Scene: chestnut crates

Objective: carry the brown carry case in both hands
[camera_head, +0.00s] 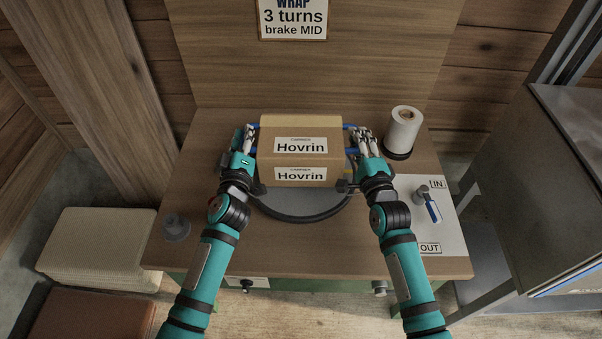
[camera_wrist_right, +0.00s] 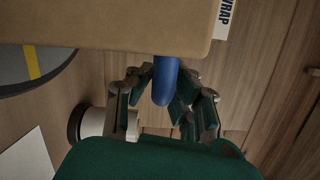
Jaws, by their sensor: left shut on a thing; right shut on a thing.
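The brown carry case (camera_head: 300,133) is a box with two white "Hovrin" labels on its front and blue handles at its sides. It is level over the grey round turntable (camera_head: 300,205); I cannot tell whether it touches it. My left gripper (camera_head: 249,134) is shut at the case's left side, on the handle there. My right gripper (camera_head: 363,134) is shut on the right handle. In the right wrist view the blue handle (camera_wrist_right: 165,82) sits between the fingers of my right gripper (camera_wrist_right: 165,95), beside the case wall (camera_wrist_right: 110,25). The fingers partly hide both handles.
A white roll (camera_head: 403,130) stands right of the case on the wooden table (camera_head: 200,250). A blue-handled lever (camera_head: 432,208) sits on an IN/OUT plate. A wooden panel rises behind; a grey cabinet stands at right.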

